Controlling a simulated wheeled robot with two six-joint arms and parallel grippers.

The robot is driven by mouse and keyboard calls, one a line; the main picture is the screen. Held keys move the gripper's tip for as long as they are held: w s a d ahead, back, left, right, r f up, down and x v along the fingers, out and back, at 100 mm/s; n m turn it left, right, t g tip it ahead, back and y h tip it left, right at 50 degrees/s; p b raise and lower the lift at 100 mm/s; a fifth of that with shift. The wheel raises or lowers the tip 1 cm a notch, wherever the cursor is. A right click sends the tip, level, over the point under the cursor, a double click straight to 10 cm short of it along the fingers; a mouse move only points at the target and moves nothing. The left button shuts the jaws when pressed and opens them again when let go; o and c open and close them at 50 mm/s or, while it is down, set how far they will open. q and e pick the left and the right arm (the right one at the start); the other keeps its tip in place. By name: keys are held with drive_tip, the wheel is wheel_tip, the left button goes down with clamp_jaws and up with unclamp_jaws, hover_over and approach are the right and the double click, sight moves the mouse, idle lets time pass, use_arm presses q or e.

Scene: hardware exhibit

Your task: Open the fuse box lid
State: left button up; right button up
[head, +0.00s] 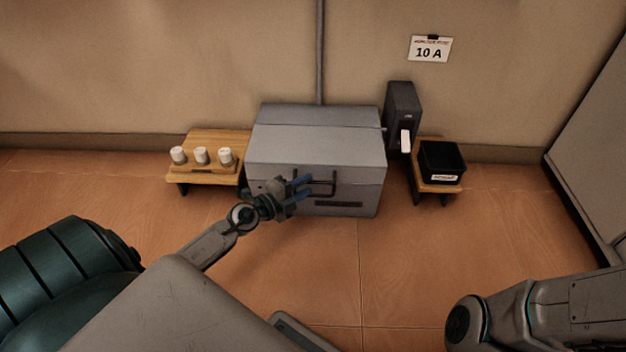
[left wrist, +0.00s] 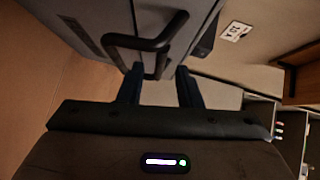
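The grey fuse box (head: 290,140) stands against the wall with its lid (head: 320,118) down. A dark bar handle (head: 332,181) sits on its front. My left gripper (head: 304,187) is right at the handle, its fingers pointing toward it. In the left wrist view, the gripper's two fingers (left wrist: 158,88) are apart, and the handle (left wrist: 150,44) shows just beyond and between their tips. I cannot tell whether they touch it. My right gripper is out of view; only part of my right arm shows at the lower right of the head view.
A wooden rack (head: 212,172) with three pale fuses (head: 200,156) stands left of the box. To the right are a dark switch unit (head: 402,112) with a white lever and a black bin (head: 441,160) on a small wooden stand. A "10 A" sign (head: 430,49) hangs above.

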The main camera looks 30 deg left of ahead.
sight(311, 183)
use_arm(q)
drive_tip(key=shift+b+x, duration=0.3)
drive_tip(key=shift+x, duration=1.5)
clamp_jaws()
